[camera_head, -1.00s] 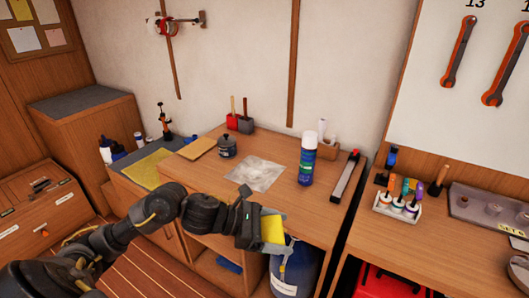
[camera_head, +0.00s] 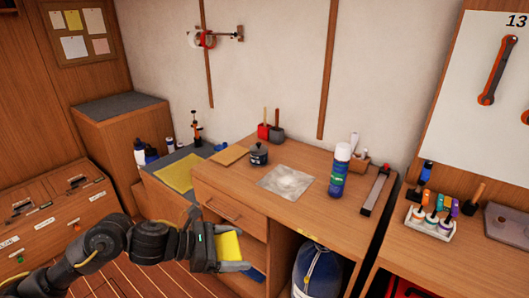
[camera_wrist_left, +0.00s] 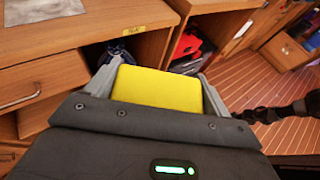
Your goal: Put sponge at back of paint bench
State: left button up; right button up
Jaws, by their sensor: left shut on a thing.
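The yellow sponge (camera_head: 230,246) is held between the two fingers of my left gripper (camera_head: 234,250), in front of the bench and below its top. In the left wrist view the sponge (camera_wrist_left: 157,88) fills the space between the fingers. The wooden paint bench (camera_head: 235,180) stands in the middle, with a drawer and open shelves below. Its back part meets the wall. My right gripper is not in view.
A blue bag (camera_head: 316,272) sits below.

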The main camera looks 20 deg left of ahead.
aim_at(315, 154)
jog(key=u, duration=1.85)
jog(key=i, duration=1.8)
jog(key=z, duration=3.65)
jog(key=i, duration=0.55)
